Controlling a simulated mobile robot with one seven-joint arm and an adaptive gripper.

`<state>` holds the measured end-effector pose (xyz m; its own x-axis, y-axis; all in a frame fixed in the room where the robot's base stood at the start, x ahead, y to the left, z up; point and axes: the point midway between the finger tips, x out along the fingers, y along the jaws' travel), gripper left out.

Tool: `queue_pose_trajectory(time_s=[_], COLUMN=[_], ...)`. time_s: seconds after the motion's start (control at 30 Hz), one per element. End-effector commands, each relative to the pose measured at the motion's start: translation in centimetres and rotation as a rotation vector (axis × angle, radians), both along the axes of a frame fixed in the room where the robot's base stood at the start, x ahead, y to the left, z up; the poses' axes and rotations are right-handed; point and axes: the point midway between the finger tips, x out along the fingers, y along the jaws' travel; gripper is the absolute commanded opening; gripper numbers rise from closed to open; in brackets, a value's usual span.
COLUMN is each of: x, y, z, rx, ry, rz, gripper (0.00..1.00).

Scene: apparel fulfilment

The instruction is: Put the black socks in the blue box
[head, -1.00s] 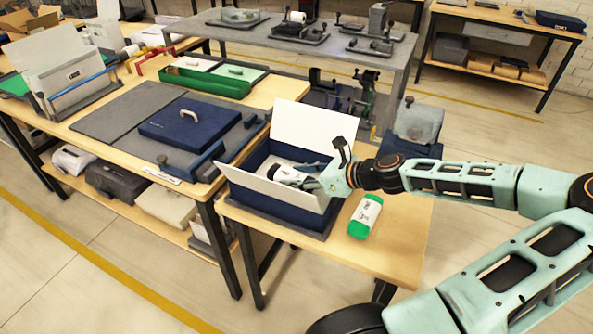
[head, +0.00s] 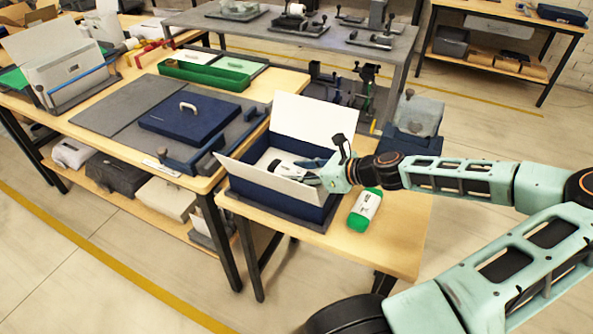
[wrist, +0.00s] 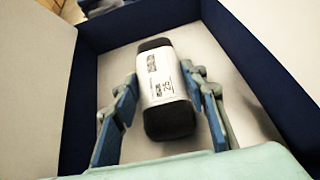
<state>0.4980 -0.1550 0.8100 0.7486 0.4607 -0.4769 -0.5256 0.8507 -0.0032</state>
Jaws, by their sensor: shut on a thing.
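The black socks (wrist: 170,118), wrapped in a white printed band, lie between my two blue-padded fingers in the wrist view. In the head view the socks (head: 266,160) show inside the open blue box (head: 280,204), mostly as the white band with a dark end. My gripper (head: 306,170) reaches in over the box's right side and is shut on the socks. The box's pale floor and blue walls (wrist: 75,125) surround them in the wrist view. I cannot tell whether the socks touch the floor.
The box's white flaps (head: 314,124) stand open at back and front. A green-and-white packet (head: 364,210) lies on the small wooden table (head: 395,235), right of the box. A dark blue lid-like panel (head: 190,122) and a green tray (head: 205,76) occupy the left table.

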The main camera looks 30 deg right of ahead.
Motion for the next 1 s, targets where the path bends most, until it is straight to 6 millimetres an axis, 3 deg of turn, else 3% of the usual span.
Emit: queue_pose_trajectory(time_s=[0.3, 0.33, 0.47, 0.7, 0.87, 1.0], x=[-0.53, -0.52, -0.55, -0.57, -0.57, -0.57], y=[0.28, 0.28, 0.31, 0.34, 0.35, 0.36], z=[-0.81, -0.82, -0.84, -0.86, -0.86, -0.86], rx=[0.011, 0.011, 0.013, 0.014, 0.014, 0.014], ry=[0.014, 0.014, 0.015, 0.016, 0.016, 0.016], rz=[0.002, 0.002, 0.002, 0.003, 0.003, 0.003], gripper=[0.16, 0.43, 0.58, 0.61, 0.79, 0.81])
